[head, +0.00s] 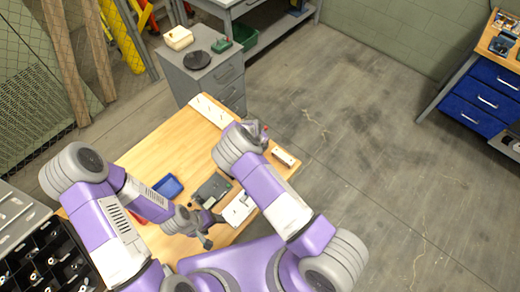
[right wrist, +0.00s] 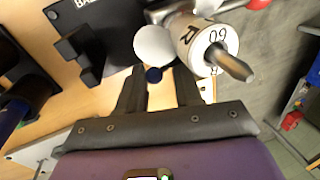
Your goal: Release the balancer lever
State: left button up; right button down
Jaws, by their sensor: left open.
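A balancer device shows close up in the right wrist view, with a numbered pale dial (right wrist: 200,42), a metal rod, a white round cap (right wrist: 155,44) and a dark base plate (right wrist: 92,45) lettered "BA". A metal lever with a red knob (right wrist: 258,4) is cut off at the top edge. The red tip (head: 265,128) also shows in the head view. My right gripper (right wrist: 158,78) has its fingers apart just below the cap, with a small dark blue round part between the tips; contact is unclear. My left gripper (head: 207,240) is open over the table's near edge.
The wooden table (head: 165,153) also carries a blue tray (head: 168,186), a dark grey box (head: 212,189), a white plate (head: 239,208) and a small white block (head: 283,157). A grey cabinet (head: 205,78) stands behind.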

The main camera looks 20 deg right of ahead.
jog(key=shift+s+a+f, duration=0.1)
jog(key=shift+s+f, duration=0.1)
jog(key=shift+f, duration=0.05)
